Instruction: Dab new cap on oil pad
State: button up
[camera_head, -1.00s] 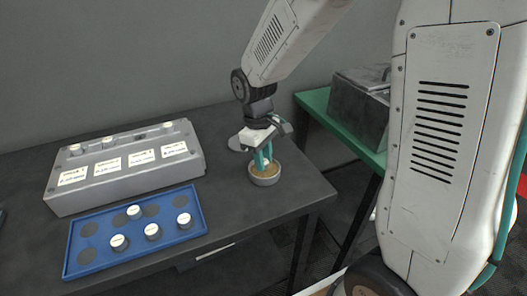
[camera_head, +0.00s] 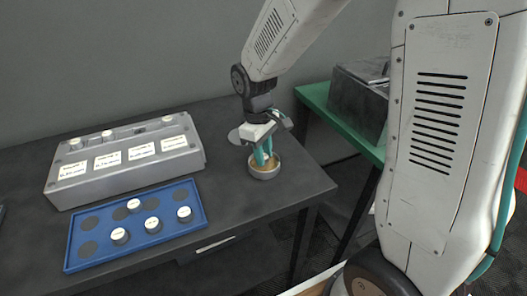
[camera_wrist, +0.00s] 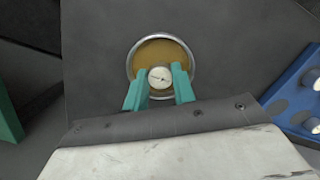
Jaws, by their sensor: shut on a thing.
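My gripper (camera_head: 262,158) points down over the round oil pad dish (camera_head: 265,174) near the table's right side. In the wrist view its two teal fingers (camera_wrist: 160,88) are shut on a small white-topped cap (camera_wrist: 160,77). The cap is over the amber pad inside the metal-rimmed dish (camera_wrist: 131,62). The fingertips reach down to about the dish's rim. I cannot tell whether the cap touches the pad. In the head view the cap is hidden by the fingers and the dish.
A blue tray (camera_head: 165,241) with several white-topped caps lies to the left. A grey box (camera_head: 125,176) with white labels and caps on top stands behind it. A green table (camera_head: 345,132) bears a dark box at right.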

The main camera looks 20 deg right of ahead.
jog(key=shift+f, duration=0.45)
dwell(1.1)
jog(key=shift+r, duration=3.5)
